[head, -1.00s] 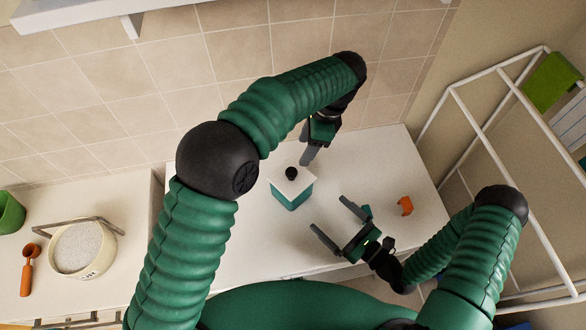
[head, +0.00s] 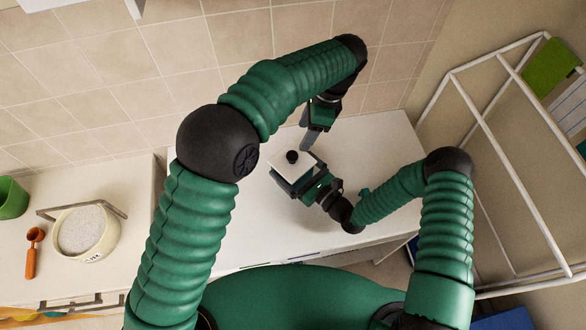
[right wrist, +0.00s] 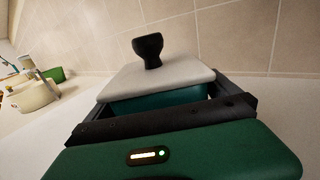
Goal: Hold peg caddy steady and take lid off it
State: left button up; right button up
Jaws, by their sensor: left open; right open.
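The peg caddy is a teal box, its body (right wrist: 160,102) showing under a white lid (head: 283,165) in the right wrist view. The lid has a black knob (head: 292,157) and appears to sit on the box; it also shows in the right wrist view (right wrist: 150,80). My right gripper (head: 292,178) is open, with its fingers on either side of the caddy; I cannot tell whether they touch it. My left gripper (head: 308,140) is open and empty, just behind and to the right of the knob, apart from it.
The white cupboard top (head: 375,150) is clear to the right of the caddy. A white rack (head: 485,130) stands at the right. A tiled wall closes the back.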

jog(key=shift+w+a+f, duration=0.1)
jog(key=shift+w, duration=0.05)
jog(key=shift+c, duration=0.6)
jog(key=c, duration=0.9)
pick_arm(q)
jog(key=shift+w+a, duration=0.1)
jog(key=shift+w, duration=0.05)
pick_arm(e)
jog(key=c, duration=0.8)
pick_arm(q)
jog(key=shift+o, duration=1)
jog(key=shift+f, duration=0.1)
jog(key=shift+o, duration=1.4)
jog(key=s+d+f+n+t+h, duration=0.1)
jog(key=d+f+h, duration=0.4)
jog(key=d, duration=0.6)
notch_tip(320, 180, down, 3)
jog(key=shift+s+r, duration=0.1)
jog(key=shift+s, duration=0.35)
jog(key=s+d+f+n+t+h, duration=0.1)
jog(key=d+f+n+t+h, duration=0.3)
jog(key=d, duration=0.3)
jog(key=n+t+y, duration=0.6)
jog(key=n+t, duration=0.3)
jog(key=n, duration=0.4)
send_near(293, 152)
jog(key=shift+g, duration=0.3)
jog(key=x, duration=1.2)
jog(key=shift+w+f, duration=0.25)
jog(key=shift+f, duration=0.05)
